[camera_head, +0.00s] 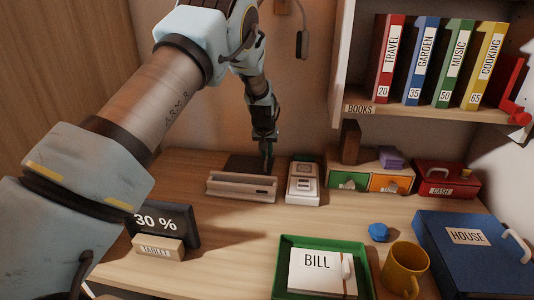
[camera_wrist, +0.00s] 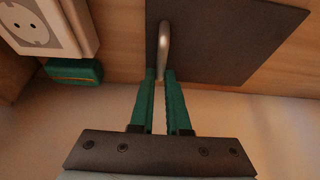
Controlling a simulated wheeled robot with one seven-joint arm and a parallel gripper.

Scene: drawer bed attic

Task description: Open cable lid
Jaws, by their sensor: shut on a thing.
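The cable lid is a dark flat panel (camera_head: 240,163) at the back of the desk, by the wall. In the wrist view the lid (camera_wrist: 225,40) fills the upper middle and carries a curved silver handle (camera_wrist: 164,38). My gripper (camera_head: 267,168) reaches down to the lid's right side. In the wrist view the green fingers of my gripper (camera_wrist: 160,76) are shut on the handle's near end. I cannot tell whether the lid is raised at all; the opening under it does not show.
A grey bar-shaped holder (camera_head: 240,187) stands in front of the lid. A white socket box (camera_head: 303,183) is close on its right, with a small drawer unit (camera_head: 368,173) beyond. A tablet (camera_head: 168,222) is at front left. A green tray (camera_head: 320,243) lies in front.

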